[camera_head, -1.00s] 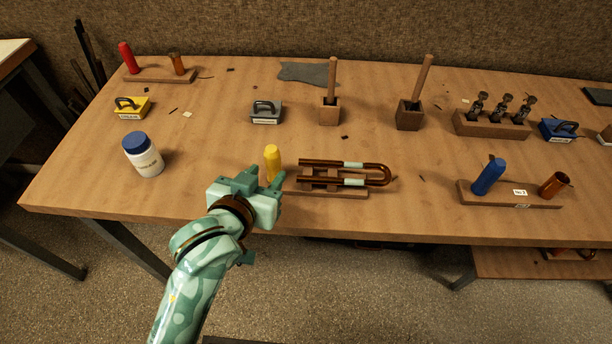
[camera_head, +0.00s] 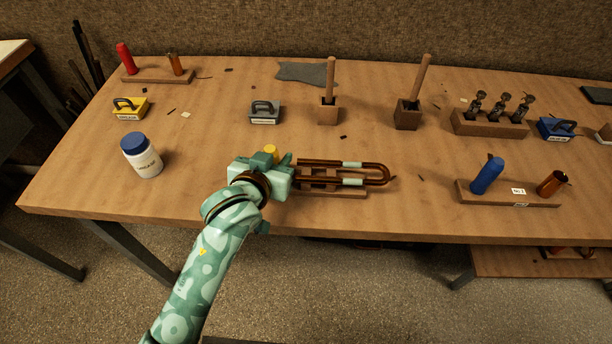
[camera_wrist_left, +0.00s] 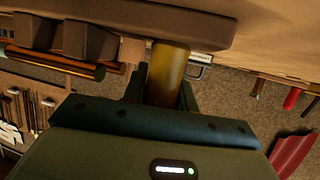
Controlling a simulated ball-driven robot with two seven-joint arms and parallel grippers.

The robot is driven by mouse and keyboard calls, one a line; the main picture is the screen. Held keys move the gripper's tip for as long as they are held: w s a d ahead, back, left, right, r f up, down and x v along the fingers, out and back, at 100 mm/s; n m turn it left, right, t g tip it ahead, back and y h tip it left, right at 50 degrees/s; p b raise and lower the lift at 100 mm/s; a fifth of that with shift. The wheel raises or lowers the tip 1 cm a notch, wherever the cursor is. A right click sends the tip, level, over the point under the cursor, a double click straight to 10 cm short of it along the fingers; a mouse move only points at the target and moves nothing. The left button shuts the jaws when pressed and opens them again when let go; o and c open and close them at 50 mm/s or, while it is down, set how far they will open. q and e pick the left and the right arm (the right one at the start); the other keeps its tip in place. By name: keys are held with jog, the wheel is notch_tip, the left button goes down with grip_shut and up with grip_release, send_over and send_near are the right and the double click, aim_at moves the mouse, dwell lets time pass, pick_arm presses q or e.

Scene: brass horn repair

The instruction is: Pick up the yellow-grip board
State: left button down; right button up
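The yellow-grip board (camera_head: 335,193) lies near the front edge of the table. It carries a copper-brown U-shaped tube (camera_head: 376,173) on wooden blocks, and a yellow upright grip (camera_head: 271,150) at its left end. My left gripper (camera_head: 274,160) is at this grip, with a finger on either side; its fingers look open around it. In the left wrist view the yellow grip (camera_wrist_left: 167,75) stands between the fingers, under the board (camera_wrist_left: 205,25). Most of the grip is hidden by the gripper in the head view. My right gripper is not in view.
A white jar with a blue lid (camera_head: 142,155) stands to the left. A board with a blue grip (camera_head: 487,175) lies to the right. Behind are a grey-handled block (camera_head: 265,113) and wooden holders with sticks (camera_head: 328,112). The table between jar and gripper is clear.

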pick_arm(q)
notch_tip(320, 180, up, 10)
dwell(0.6)
jog(key=shift+f, duration=0.1)
jog(key=shift+f, duration=4.7)
jog(key=shift+f, duration=0.1)
jog(key=c, duration=1.2)
grip_release()
jog(key=shift+c, duration=0.3)
jog(key=c, duration=0.8)
jog(key=shift+f, duration=0.1)
